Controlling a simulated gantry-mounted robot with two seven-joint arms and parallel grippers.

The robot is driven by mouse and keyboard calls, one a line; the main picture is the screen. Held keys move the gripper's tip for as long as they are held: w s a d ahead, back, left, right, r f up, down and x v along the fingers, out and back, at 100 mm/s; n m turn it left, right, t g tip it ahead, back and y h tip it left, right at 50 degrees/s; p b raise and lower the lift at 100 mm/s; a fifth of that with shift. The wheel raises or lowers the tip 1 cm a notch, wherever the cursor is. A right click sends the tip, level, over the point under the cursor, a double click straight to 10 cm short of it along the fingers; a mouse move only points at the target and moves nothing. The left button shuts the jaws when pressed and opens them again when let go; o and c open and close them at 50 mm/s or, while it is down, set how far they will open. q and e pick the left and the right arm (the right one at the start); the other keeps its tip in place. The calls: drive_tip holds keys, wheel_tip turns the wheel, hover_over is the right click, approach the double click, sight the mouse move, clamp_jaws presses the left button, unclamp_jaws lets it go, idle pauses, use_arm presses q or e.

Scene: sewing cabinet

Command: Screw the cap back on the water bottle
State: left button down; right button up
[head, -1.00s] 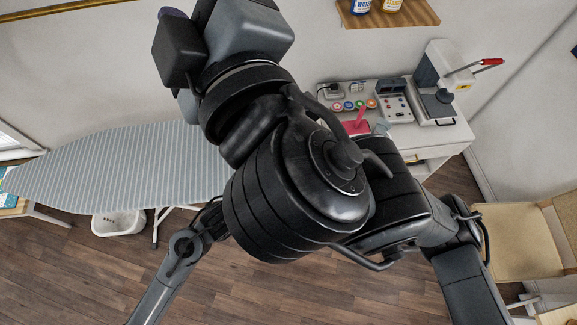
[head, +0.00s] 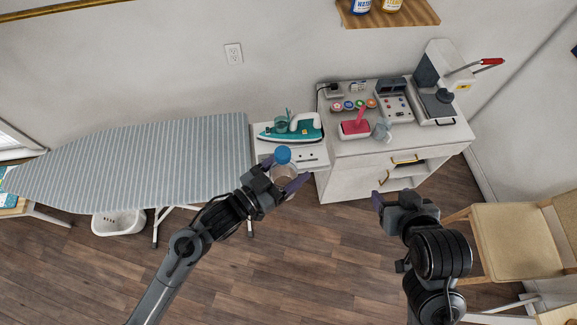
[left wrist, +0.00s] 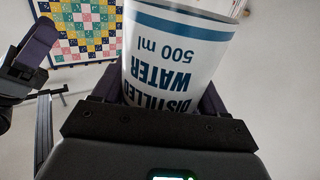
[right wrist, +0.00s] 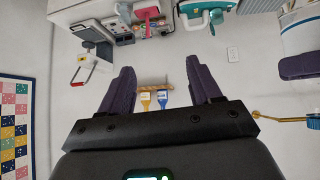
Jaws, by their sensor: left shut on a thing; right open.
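The water bottle (head: 287,171) is held up in front of the small white cabinet in the head view. A blue cap (head: 283,155) sits at its top; how tightly it is seated I cannot tell. My left gripper (head: 276,180) is shut around the bottle's body. In the left wrist view the bottle (left wrist: 178,50) fills the jaws, its "Distilled Water 500 ml" label upside down; the cap is out of that view. My right gripper (head: 404,199) is open and empty, well to the right of the bottle. The right wrist view shows nothing between its fingers (right wrist: 160,88).
A striped ironing board (head: 140,160) is at left. A teal iron (head: 292,128) stands on the small cabinet behind the bottle. The white sewing cabinet (head: 350,180) carries several small items and a press. A chair (head: 515,235) stands at right. Space between my grippers is clear.

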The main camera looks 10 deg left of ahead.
drive_tip(key=s+d+f+g, duration=0.1)
drive_tip(key=s+f+g, duration=0.1)
drive_tip(key=s+f, duration=0.5)
drive_tip(key=s+d+f+g, duration=0.2)
drive_tip(key=s+f+g, duration=0.1)
drive_tip(key=s+f, duration=0.5)
drive_tip(key=shift+d+f+m+h, duration=0.25)
drive_tip(key=shift+d+m+h, duration=0.05)
drive_tip(key=shift+m+h, duration=0.1)
